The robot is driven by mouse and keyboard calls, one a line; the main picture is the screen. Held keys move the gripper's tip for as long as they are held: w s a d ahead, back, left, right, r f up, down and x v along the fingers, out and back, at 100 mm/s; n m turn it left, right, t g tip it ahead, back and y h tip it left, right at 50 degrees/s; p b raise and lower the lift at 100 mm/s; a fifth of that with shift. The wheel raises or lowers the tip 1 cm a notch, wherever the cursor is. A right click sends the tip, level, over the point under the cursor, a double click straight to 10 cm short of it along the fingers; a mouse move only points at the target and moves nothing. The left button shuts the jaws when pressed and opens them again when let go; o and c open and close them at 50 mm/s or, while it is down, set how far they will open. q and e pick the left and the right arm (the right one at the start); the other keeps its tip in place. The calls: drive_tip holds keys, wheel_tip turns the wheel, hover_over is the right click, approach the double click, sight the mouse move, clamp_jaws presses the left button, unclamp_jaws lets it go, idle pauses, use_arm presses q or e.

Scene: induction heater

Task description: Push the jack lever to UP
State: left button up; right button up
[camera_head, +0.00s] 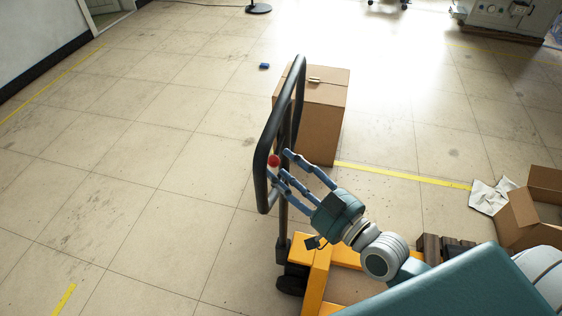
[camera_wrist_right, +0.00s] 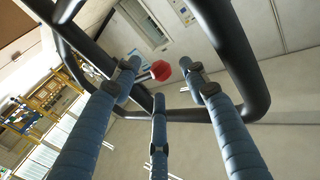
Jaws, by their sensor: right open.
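The yellow pallet jack (camera_head: 314,275) stands on the floor with its black handle loop (camera_head: 268,130) raised. The jack lever, with a red knob (camera_head: 273,160), sits inside the handle loop. The red knob also shows in the right wrist view (camera_wrist_right: 160,70), just beyond the fingertips. My right gripper (camera_head: 280,172) is open at the handle, its blue fingers spread around the knob area. In the right wrist view its fingers (camera_wrist_right: 163,95) lie on both sides of and below the knob. I cannot tell whether any finger touches it. My left gripper is not in view.
A closed cardboard box (camera_head: 322,115) stands behind the handle. An open box (camera_head: 530,215) and crumpled paper (camera_head: 492,196) lie at the right. A small blue object (camera_head: 264,66) lies on the floor. The floor left of the jack is clear.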

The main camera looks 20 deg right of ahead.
drive_tip(key=shift+x, duration=0.75)
clamp_jaws()
drive_tip(key=f+n+b, duration=0.1)
drive_tip(key=b, duration=0.2)
drive_tip(key=f+n+t+y+b, duration=0.1)
drive_tip(key=f+n+b, duration=0.1)
drive_tip(key=b, duration=0.1)
drive_tip(key=f+n+t+y+b, duration=0.1)
drive_tip(key=b, duration=0.2)
drive_tip(key=shift+w+d+f+n+b, duration=0.3)
drive_tip(key=shift+w+n+b, duration=0.1)
unclamp_jaws()
